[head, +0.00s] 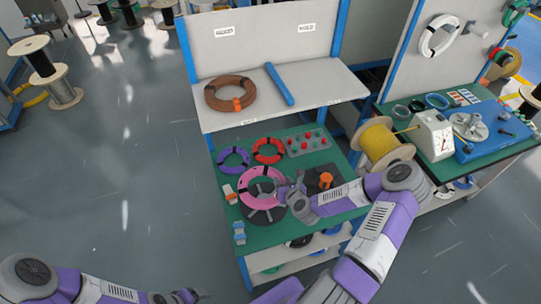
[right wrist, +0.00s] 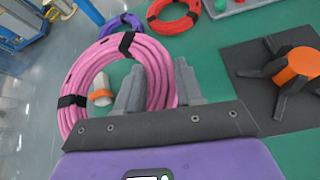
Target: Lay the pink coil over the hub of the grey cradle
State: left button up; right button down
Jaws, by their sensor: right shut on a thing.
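The pink coil (head: 245,184), bound with black bands, is over the green bench top in the head view. My right gripper (head: 286,191) is shut on the coil's right side. In the right wrist view the two fingers (right wrist: 158,88) straddle the strands of the pink coil (right wrist: 90,72).
A purple coil (head: 233,159) and a red coil (head: 268,151) lie behind the pink one. A grey tray of red knobs (head: 308,142) is at the back right. An orange-capped dark cross (head: 325,180) is right of my gripper.

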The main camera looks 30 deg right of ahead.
jog(key=shift+w+d+r, duration=0.2)
jog(key=shift+d+r, duration=0.1)
jog(key=shift+s+f+b, duration=0.25)
jog(key=shift+f+b, duration=0.5)
jog(key=shift+f, duration=0.1)
notch_tip(320, 180, down, 7)
jog(key=b, duration=0.5)
jog(key=shift+w+r+b, duration=0.15)
jog(key=shift+b, duration=0.15)
pick_arm(q)
notch_tip(320, 180, down, 7)
jog(key=shift+w+r, duration=0.15)
jog(key=shift+r, duration=0.05)
pick_arm(e)
jog(key=shift+s, duration=0.2)
pick_arm(q)
jog(key=shift+f+b, duration=0.7)
jog(key=shift+b, duration=0.05)
pick_arm(e)
jog(key=shift+f, duration=0.95)
pick_arm(q)
jog(key=shift+f+b, duration=0.35)
pick_arm(e)
jog(key=shift+f, duration=0.45)
